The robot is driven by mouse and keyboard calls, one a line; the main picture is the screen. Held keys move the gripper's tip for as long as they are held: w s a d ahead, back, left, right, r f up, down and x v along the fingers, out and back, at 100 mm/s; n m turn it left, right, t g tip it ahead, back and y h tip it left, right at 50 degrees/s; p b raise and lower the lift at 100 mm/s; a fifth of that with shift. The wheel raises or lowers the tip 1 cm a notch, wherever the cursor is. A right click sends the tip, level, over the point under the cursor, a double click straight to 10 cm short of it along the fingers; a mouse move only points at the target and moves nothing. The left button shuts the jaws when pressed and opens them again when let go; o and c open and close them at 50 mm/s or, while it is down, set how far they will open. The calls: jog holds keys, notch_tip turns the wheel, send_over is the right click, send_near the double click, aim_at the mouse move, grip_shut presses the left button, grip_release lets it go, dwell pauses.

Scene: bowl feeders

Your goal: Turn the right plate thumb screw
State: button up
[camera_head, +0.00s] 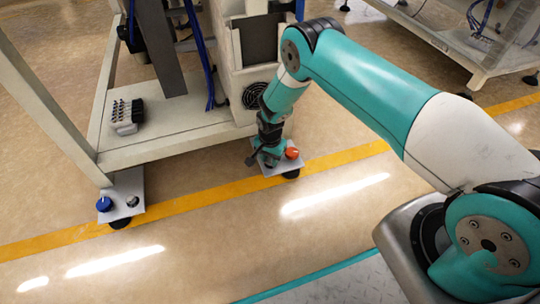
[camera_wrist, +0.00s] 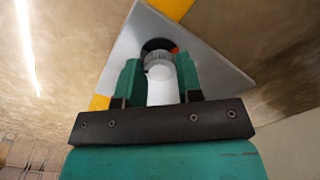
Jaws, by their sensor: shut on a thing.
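The right plate (camera_head: 270,172) is a light grey foot plate at the right front corner of the machine frame. It fills the middle of the wrist view as a pale triangle (camera_wrist: 215,70). My gripper (camera_head: 268,160) points down over this plate. In the wrist view my gripper's green fingers (camera_wrist: 158,80) stand either side of the grey, knurled thumb screw (camera_wrist: 157,60) and are shut on it. In the head view the gripper hides this screw. An orange knob (camera_head: 292,153) sits beside the gripper on the same plate.
The left plate (camera_head: 128,183) carries a blue knob (camera_head: 104,204) and a small dark screw. A grey block with several black-topped pins (camera_head: 126,117) lies on the frame's shelf. A yellow floor line (camera_head: 215,194) passes the plates. The floor in front is clear.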

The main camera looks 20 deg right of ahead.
aim_at(270, 160)
jog(key=m+p, duration=0.1)
jog(key=m, duration=0.4)
jog(key=shift+m, duration=0.4)
dwell(0.4)
jog(key=o, duration=0.9)
jog(key=shift+r, duration=0.1)
notch_tip(270, 160, up, 12)
jog(key=p, duration=0.6)
